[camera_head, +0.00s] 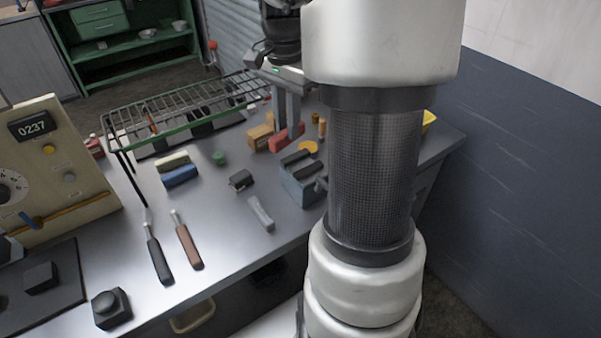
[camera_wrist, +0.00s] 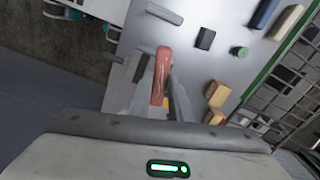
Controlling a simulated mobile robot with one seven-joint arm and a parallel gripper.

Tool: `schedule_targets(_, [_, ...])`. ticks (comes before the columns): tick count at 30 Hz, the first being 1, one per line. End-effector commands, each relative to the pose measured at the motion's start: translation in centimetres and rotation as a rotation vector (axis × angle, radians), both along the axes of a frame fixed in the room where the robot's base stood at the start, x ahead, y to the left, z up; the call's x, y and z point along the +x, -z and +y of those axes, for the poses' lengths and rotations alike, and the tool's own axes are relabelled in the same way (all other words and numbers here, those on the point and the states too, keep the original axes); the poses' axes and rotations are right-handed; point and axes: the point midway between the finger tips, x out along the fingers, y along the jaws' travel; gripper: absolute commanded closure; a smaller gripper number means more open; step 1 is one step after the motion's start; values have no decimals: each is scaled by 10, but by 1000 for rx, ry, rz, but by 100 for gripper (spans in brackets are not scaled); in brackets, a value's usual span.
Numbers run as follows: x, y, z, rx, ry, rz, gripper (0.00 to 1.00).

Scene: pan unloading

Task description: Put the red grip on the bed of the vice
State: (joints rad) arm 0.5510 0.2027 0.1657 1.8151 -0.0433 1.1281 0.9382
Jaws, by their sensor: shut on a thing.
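The red grip (camera_head: 291,135) is held between the two fingers of my gripper (camera_head: 285,122) in the head view, over the far right part of the bench. In the wrist view the red grip (camera_wrist: 161,72) shows as a long red bar between the fingers (camera_wrist: 160,92). The vice (camera_head: 301,181), a blue-grey block with dark jaws, stands nearer the camera than the grip, just right of centre in the head view. The grip is apart from the vice bed; I cannot tell its exact height. My arm hides part of the bench right of the vice.
Wooden blocks (camera_head: 260,138) stand left of the grip, and a yellow disc (camera_head: 308,147) lies behind the vice. A black block (camera_head: 240,180) and a grey handle (camera_head: 261,213) lie left of the vice. A wire rack (camera_head: 190,105) spans the back. A beige machine (camera_head: 52,170) stands at left.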

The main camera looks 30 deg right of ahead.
Motion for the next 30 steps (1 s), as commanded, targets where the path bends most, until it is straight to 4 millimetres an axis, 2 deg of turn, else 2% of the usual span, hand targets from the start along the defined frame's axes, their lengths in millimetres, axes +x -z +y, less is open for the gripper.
schedule_targets(1, [-1,-4,-12,0,85,-5,100])
schedule_targets(5, [-6,-12,-30,3,230,-4,100])
schedule_targets(12, [-8,23,-34,5,268,-2,100])
schedule_targets(17, [-7,38,-33,4,265,-2,100])
schedule_targets(24, [-8,76,-33,5,265,-1,100])
schedule_targets(30, [-7,82,-33,3,263,-5,100])
